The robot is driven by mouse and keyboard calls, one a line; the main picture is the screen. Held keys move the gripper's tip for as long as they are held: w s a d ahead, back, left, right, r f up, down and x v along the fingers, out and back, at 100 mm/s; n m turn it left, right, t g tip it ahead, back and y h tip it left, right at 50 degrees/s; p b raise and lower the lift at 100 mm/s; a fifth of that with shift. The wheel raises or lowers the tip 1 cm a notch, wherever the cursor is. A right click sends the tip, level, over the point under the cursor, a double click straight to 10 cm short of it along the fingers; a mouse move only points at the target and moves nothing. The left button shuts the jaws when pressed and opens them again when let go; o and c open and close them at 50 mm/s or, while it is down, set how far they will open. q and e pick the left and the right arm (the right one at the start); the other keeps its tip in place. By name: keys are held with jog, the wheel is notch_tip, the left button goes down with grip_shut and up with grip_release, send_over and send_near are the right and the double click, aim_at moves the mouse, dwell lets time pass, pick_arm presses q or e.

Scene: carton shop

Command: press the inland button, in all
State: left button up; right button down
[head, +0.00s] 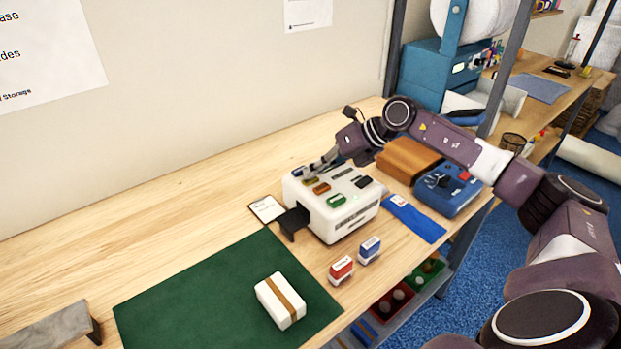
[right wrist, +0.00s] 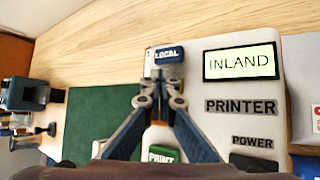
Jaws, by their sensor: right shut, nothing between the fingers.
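The white label printer (head: 350,217) stands on the bench, with a row of coloured buttons on top. In the right wrist view its display (right wrist: 240,62) reads INLAND. The blue LOCAL button (right wrist: 169,55) and green PRINT button (right wrist: 163,153) show there; the buttons between them are hidden behind my fingers. In the head view an orange-brown button (head: 321,188) shows near the fingertips, its label too small to read. My right gripper (head: 308,171) is shut and empty, its tips low over the button row near the blue end. I cannot tell whether they touch a button. My left gripper is out of view.
A green mat (head: 210,300) holds a white strapped parcel (head: 281,300). A red stamp (head: 341,269) and a blue stamp (head: 369,250) stand before the printer. A brown box (head: 408,158) and a blue device (head: 447,190) stand to its right. The bench's left back is clear.

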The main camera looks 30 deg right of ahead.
aim_at(314, 180)
jog(key=shift+r+p, duration=0.7)
jog(key=shift+r, duration=0.15)
jog(key=shift+r, duration=0.1)
notch_tip(314, 180, up, 5)
jog(key=p, duration=0.4)
dwell(0.3)
jog(key=shift+f, duration=0.2)
dwell(0.3)
